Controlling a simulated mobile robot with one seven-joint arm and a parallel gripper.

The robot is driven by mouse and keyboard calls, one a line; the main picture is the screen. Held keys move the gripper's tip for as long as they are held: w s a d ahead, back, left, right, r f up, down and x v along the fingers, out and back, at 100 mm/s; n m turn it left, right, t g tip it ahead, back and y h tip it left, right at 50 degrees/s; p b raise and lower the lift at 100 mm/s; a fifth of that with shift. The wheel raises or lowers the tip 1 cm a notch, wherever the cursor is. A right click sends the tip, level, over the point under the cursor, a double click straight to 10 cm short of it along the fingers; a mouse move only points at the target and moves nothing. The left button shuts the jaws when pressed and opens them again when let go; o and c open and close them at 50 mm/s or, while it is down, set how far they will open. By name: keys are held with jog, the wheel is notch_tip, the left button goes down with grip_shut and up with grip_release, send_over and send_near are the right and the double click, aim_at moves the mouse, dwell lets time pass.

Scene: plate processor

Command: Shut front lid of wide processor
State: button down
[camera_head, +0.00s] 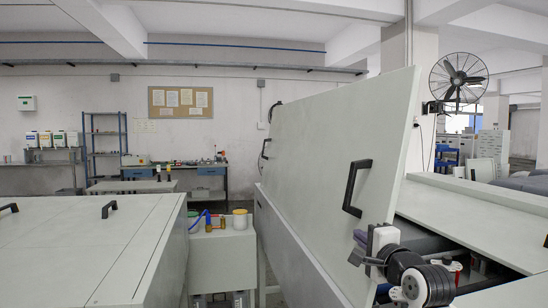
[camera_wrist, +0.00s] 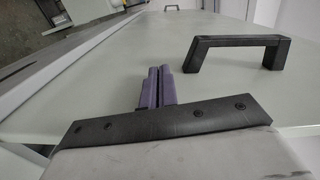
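The front lid (camera_head: 315,150) of the wide processor is a large pale grey panel. It stands raised and tilted in the middle of the head view, and it fills much of the wrist view (camera_wrist: 225,100). A black handle (camera_head: 350,187) is on its near end; it shows at upper right in the wrist view (camera_wrist: 237,42). A second handle (camera_head: 266,148) is at its far end. My gripper (camera_head: 360,238) is by the lid's lower near corner, below the near handle. Its purple fingers (camera_wrist: 158,72) are together with nothing visible between them, apart from the handle.
The processor's opening (camera_head: 435,245) shows dark parts inside, right of the lid. A pale cover panel (camera_head: 480,215) lies behind it. A low white machine (camera_head: 90,245) with black handles is at left. A small cabinet (camera_head: 222,260) carries pots and tools.

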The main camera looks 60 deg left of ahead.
jog(key=shift+w+d+f, duration=1.55)
jog(key=shift+w+f, duration=1.15)
jog(key=shift+w, duration=0.8)
jog(key=shift+w+d+f, duration=1.55)
jog(key=shift+w+f, duration=1.1)
jog(key=shift+w, duration=0.85)
jog(key=s+d+r+p, duration=0.1)
jog(key=d, duration=0.2)
jog(key=s+d+r+p, duration=0.1)
jog(key=d, duration=0.2)
jog(key=s+d+r+p, duration=0.1)
jog(key=s+d+r, duration=0.1)
jog(key=d, duration=0.1)
jog(key=shift+d, duration=0.4)
jog(key=shift+s+d, duration=0.35)
jog(key=shift+d, duration=0.25)
jog(key=shift+r, duration=0.1)
